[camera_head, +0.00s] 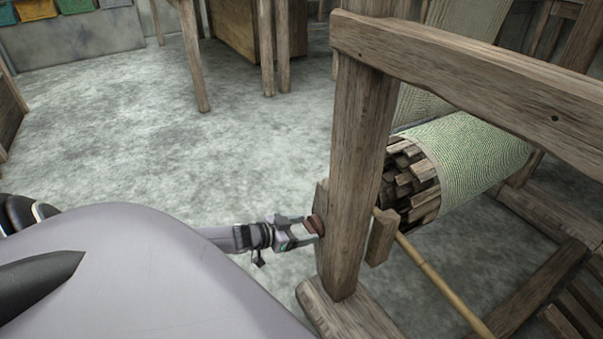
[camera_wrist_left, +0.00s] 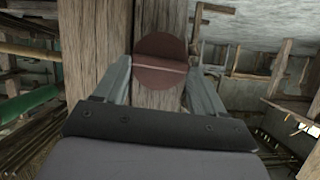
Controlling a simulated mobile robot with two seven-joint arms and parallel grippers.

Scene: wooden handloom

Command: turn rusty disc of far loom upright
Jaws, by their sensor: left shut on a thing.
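The rusty disc (camera_head: 314,225) is a small reddish-brown round piece on the left side of the loom's upright post (camera_head: 352,180). In the left wrist view the disc (camera_wrist_left: 161,58) shows a raised bar across it, close to level in that picture. My left gripper (camera_head: 306,229) reaches the post from the left and is shut on the disc. In the left wrist view its two fingers (camera_wrist_left: 162,80) stand on either side of the disc's bar. My right gripper is not in view.
A cloth roll (camera_head: 470,155) on wooden slats lies right of the post. A thick beam (camera_head: 480,70) crosses above, and a thin pole (camera_head: 435,275) slants below. The concrete floor (camera_head: 130,150) to the left is clear.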

